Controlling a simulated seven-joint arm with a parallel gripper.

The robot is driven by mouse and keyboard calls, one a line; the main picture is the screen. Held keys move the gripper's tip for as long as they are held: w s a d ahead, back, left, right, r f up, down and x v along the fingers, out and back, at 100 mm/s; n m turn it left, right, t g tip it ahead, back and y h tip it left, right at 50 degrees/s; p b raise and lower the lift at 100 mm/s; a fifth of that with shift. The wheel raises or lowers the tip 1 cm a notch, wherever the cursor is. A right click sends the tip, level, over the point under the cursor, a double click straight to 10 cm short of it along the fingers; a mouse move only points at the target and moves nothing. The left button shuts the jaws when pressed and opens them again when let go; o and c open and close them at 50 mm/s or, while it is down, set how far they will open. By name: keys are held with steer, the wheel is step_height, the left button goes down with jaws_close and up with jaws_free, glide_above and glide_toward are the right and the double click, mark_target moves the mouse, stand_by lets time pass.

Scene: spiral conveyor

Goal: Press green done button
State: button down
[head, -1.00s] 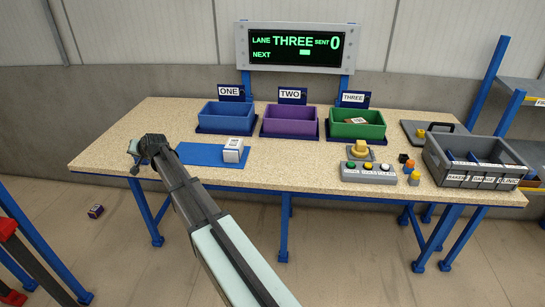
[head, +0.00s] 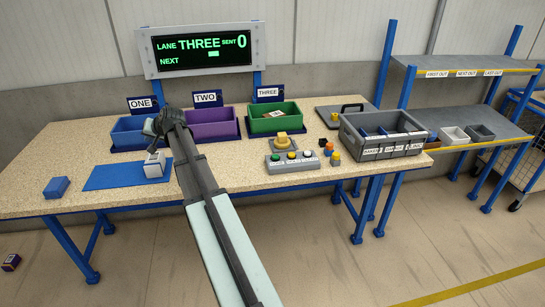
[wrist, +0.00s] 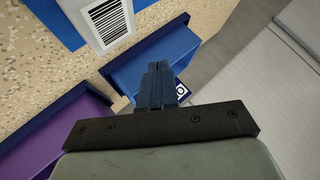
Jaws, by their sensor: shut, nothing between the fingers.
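The grey button panel (head: 295,162) lies at the front of the table, right of the middle, in the head view. Its green button (head: 275,158) is at the left end, beside yellow and white buttons. A larger yellow knob (head: 282,140) stands on a grey base behind the panel. My gripper (head: 151,127) is far left of the panel, in front of the blue bin marked ONE. In the wrist view my gripper (wrist: 156,75) is shut and empty, its fingers together in front of the blue bin (wrist: 150,50). The panel is outside the wrist view.
A white labelled box (head: 154,166) stands on the blue mat (head: 115,176), close to my arm. The purple bin (head: 212,131) and green bin (head: 268,126) stand along the back. A grey divided crate (head: 385,146) is right of the panel. A blue block (head: 56,187) lies left.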

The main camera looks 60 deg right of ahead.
steer(key=s+d+r+m+h, duration=0.1)
steer(key=s+d+r, duration=0.1)
steer(key=s+d, duration=1.5)
steer(key=r+m+g, duration=0.1)
steer(key=r+g, duration=0.1)
glide_above(278, 157)
steer(key=shift+w+d+f+h, duration=0.1)
steer(key=shift+w+f+h, duration=0.05)
steer(key=shift+h, duration=0.25)
steer(key=shift+f, duration=0.1)
steer(key=shift+f, duration=4.3)
steer(key=shift+f, duration=0.85)
steer(key=shift+r, duration=0.85)
